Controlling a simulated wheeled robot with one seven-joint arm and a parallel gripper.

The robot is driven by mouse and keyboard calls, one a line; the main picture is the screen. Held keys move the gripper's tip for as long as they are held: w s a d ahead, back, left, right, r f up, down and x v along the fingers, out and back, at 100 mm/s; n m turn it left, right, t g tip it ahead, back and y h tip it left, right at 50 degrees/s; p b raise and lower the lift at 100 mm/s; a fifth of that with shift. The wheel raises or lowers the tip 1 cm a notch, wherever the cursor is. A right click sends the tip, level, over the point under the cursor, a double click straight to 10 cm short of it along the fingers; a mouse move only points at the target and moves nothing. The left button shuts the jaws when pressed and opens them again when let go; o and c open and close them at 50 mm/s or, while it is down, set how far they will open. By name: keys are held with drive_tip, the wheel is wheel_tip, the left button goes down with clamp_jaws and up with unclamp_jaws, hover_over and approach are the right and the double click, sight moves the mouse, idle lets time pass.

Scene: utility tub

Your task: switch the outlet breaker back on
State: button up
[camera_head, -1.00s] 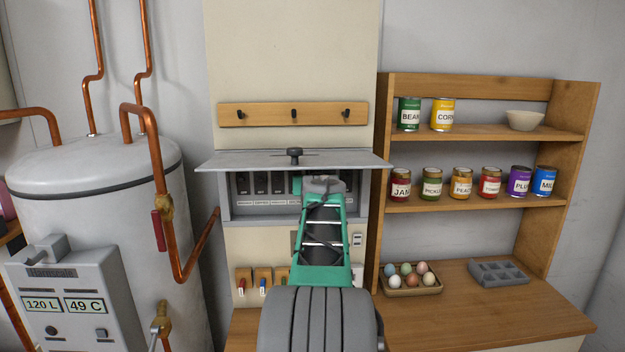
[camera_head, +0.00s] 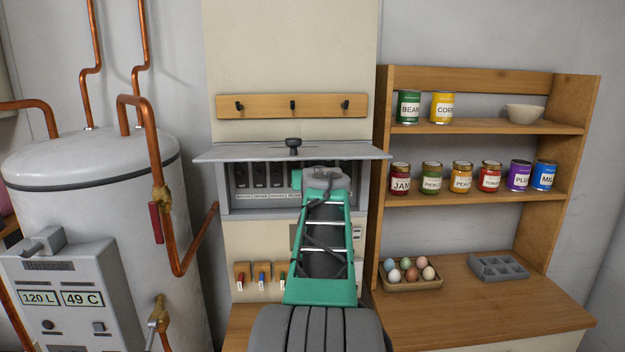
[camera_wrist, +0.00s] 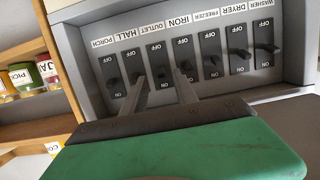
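The breaker box (camera_head: 226,190) has its lid raised. In the wrist view, the outlet breaker (camera_wrist: 157,58) is third from the left in the row, between the hall breaker (camera_wrist: 134,63) and the iron breaker (camera_wrist: 184,53). OFF is marked at its label end and ON at the opposite end. Its small dark lever is hard to make out, so I cannot tell its position. My gripper (camera_wrist: 161,78) is open and empty, with its fingertips apart on either side of the outlet breaker's column. In the head view my arm hides the right part of the row.
The lid (camera_head: 225,154) juts out above my gripper. Key hooks (camera_head: 262,272) hang below the box. A grey water heater (camera_head: 90,190) with copper pipes stands left. A wooden shelf (camera_head: 480,199) with cans, jars and an egg tray (camera_head: 411,285) stands right.

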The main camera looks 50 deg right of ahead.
drive_tip(key=v, duration=0.3)
drive_tip(key=shift+s+a+b, duration=0.2)
drive_tip(key=shift+b, duration=0.15)
drive_tip(key=s+a+f+g+y, duration=0.2)
drive_tip(key=s+a+f, duration=0.15)
drive_tip(key=f, duration=0.55)
drive_tip(key=s+a+f+g+y, duration=0.2)
drive_tip(key=s+a+f+y, duration=0.15)
drive_tip(key=f, duration=0.45)
drive_tip(key=s+a+f+g+y, duration=0.1)
drive_tip(key=s+a+f+g, duration=0.15)
drive_tip(key=a+f, duration=0.45)
drive_tip(key=s+a+f+n+g+y, duration=0.1)
drive_tip(key=s+a+f+n+y, duration=0.1)
drive_tip(key=a+f, duration=0.5)
drive_tip(key=s+a+f+n+g+y, duration=0.1)
drive_tip(key=a+f+y, duration=0.15)
drive_tip(key=a, duration=0.95)
drive_tip(key=w+a+r+n+t, duration=0.2)
drive_tip(key=a+n, duration=0.5)
drive_tip(key=a, duration=1)
drive_tip(key=shift+w+a+r, duration=0.2)
drive_tip(key=shift+w+r, duration=0.15)
drive_tip(key=shift+w, duration=0.3)
